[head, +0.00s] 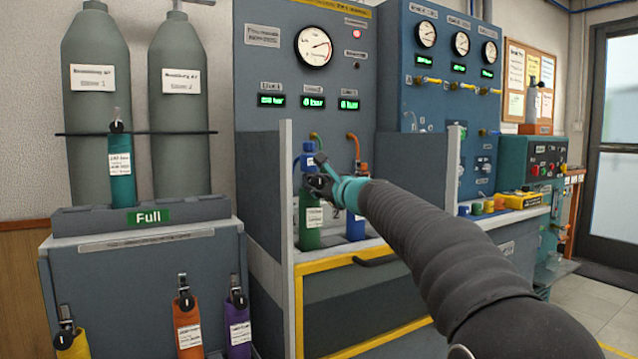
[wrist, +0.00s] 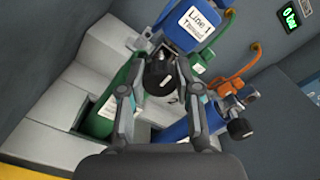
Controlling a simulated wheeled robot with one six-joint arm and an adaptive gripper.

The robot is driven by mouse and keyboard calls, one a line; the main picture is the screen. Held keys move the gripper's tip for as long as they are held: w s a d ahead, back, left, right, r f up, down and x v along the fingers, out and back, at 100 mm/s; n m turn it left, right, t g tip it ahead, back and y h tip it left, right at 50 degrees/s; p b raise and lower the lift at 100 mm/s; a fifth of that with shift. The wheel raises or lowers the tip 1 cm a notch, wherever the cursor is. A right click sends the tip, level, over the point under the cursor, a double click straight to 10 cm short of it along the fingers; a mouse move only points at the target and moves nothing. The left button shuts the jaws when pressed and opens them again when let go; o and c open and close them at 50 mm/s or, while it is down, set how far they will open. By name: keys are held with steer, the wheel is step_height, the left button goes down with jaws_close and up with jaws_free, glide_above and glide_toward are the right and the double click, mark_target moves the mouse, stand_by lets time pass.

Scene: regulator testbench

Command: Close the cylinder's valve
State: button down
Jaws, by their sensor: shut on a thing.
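A green cylinder (head: 311,228) stands upright in the left part of the bench bay, under a blue connector block (head: 308,158). In the wrist view the green cylinder (wrist: 120,100) shows behind my left finger, and the blue block (wrist: 190,28) bears a "Line 1" label. My gripper (head: 321,184) is at the top of the green cylinder. In the wrist view my gripper (wrist: 156,78) has its two fingers on either side of a black valve knob (wrist: 160,75) and is shut on it. The fingers partly hide the valve body.
A blue cylinder (head: 356,226) stands close to the right, with its own black knob (wrist: 240,128) and an orange hose (wrist: 236,62). Grey side panels (head: 287,240) flank the bay. A rack marked "Full" (head: 148,216) holds a teal cylinder (head: 121,170) at left.

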steer(key=shift+m, duration=0.3)
stand_by(0.4)
steer(key=c, duration=0.8)
jaws_free()
steer(key=v, duration=1.2)
